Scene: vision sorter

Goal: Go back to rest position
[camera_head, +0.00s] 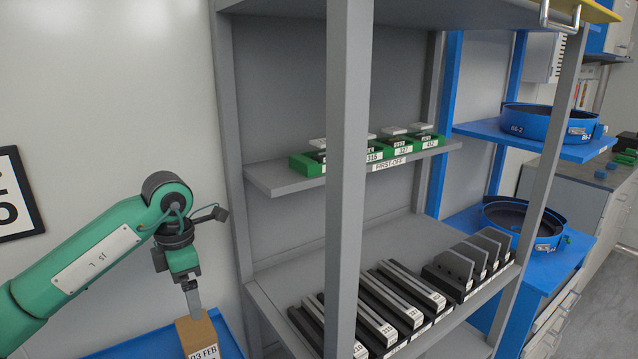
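My green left arm comes in from the left. Its gripper (192,298) points down at the top of a brown box (199,338) marked "03 FEB". The fingers appear edge-on as one narrow grey piece, so I cannot tell whether they are open, shut or holding the box. The box is at a blue surface (140,346) at the bottom edge, and its lower part is cut off. My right gripper is not in view.
A grey shelf rack (346,190) with upright posts stands close right of the arm. Green trays (310,163) sit on its middle shelf, dark slotted blocks (405,303) below. Blue round bins (549,122) stand on a blue rack at right.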

